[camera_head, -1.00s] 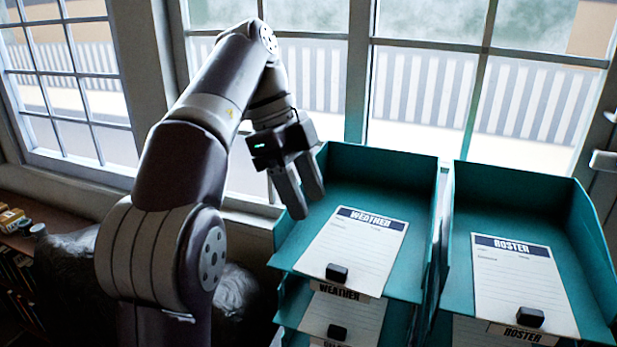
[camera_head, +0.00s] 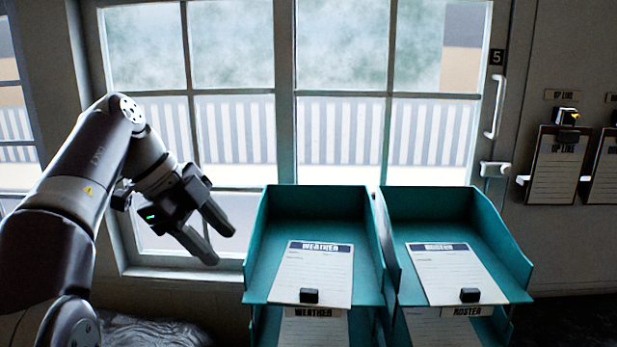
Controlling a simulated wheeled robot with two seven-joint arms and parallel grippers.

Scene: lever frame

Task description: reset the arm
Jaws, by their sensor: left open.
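My left arm comes in from the left, bent at a high elbow. Its gripper (camera_head: 216,241) is open and empty, with its two dark fingers pointing down and to the right. It hangs left of the teal weather tray (camera_head: 262,235), in front of the window. No lever is clear in the frame apart from a handle on the window frame at right. My right gripper is not in view.
The weather tray holds a weather sheet (camera_head: 315,272) with a black clip. A roster tray (camera_head: 510,250) with a roster sheet (camera_head: 455,270) stands beside it. Clipboards (camera_head: 556,165) hang on the right wall. A white door handle (camera_head: 497,108) is on the frame.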

